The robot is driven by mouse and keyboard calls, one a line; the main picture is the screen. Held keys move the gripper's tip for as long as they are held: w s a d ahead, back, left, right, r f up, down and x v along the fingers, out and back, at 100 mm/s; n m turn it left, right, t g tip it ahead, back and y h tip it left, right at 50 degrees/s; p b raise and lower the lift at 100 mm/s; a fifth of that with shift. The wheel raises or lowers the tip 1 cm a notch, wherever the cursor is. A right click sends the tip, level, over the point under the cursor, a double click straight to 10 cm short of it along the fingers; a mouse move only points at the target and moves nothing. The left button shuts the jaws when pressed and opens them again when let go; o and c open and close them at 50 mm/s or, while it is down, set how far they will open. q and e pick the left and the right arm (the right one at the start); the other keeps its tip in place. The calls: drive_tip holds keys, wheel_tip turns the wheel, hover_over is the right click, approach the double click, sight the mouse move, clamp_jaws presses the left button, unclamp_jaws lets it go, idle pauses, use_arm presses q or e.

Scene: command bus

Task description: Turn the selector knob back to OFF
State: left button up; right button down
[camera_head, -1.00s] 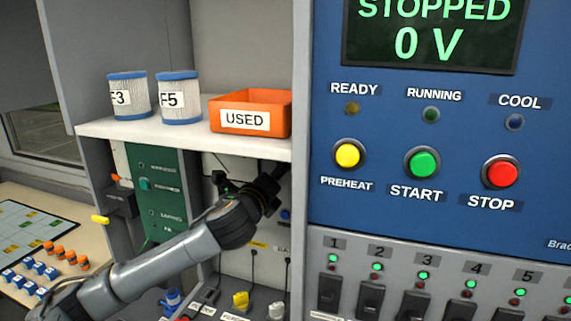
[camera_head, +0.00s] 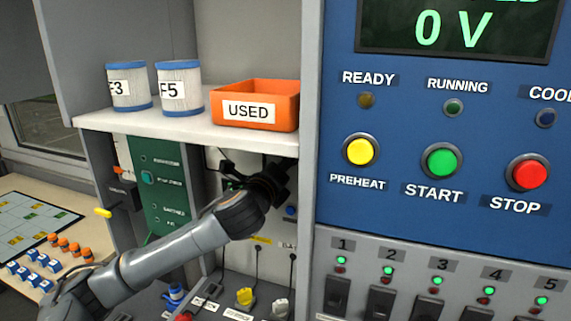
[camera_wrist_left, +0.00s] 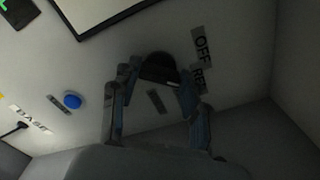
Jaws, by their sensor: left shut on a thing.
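The selector knob (camera_wrist_left: 158,68) is dark and round and sits on a pale panel in the left wrist view. My left gripper (camera_wrist_left: 154,80) has a finger on each side of it and is shut on it. An "OFF" label (camera_wrist_left: 202,50) is beside the knob, with another label, partly legible, below it. In the head view my left arm reaches into the recess under the shelf, and the gripper (camera_head: 272,183) is dark there; the knob is hidden behind it. Which way the knob points is too dark to tell. My right gripper is not in view.
The shelf (camera_head: 190,130) above my left arm holds two canisters (camera_head: 128,86) and an orange "USED" bin (camera_head: 270,105). A blue panel (camera_head: 400,210) with PREHEAT, START and STOP buttons stands to the right. A blue button (camera_wrist_left: 72,101) is left of the knob.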

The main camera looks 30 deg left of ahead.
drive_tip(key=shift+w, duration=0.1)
use_arm(q)
drive_tip(key=shift+r+n, duration=0.1)
drive_tip(key=shift+n, duration=3.8)
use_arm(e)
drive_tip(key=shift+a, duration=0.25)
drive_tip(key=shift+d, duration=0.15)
use_arm(q)
drive_tip(key=o, duration=1.1)
drive_tip(key=shift+w, duration=0.1)
drive_tip(key=shift+o, duration=0.2)
drive_tip(key=shift+w, duration=0.1)
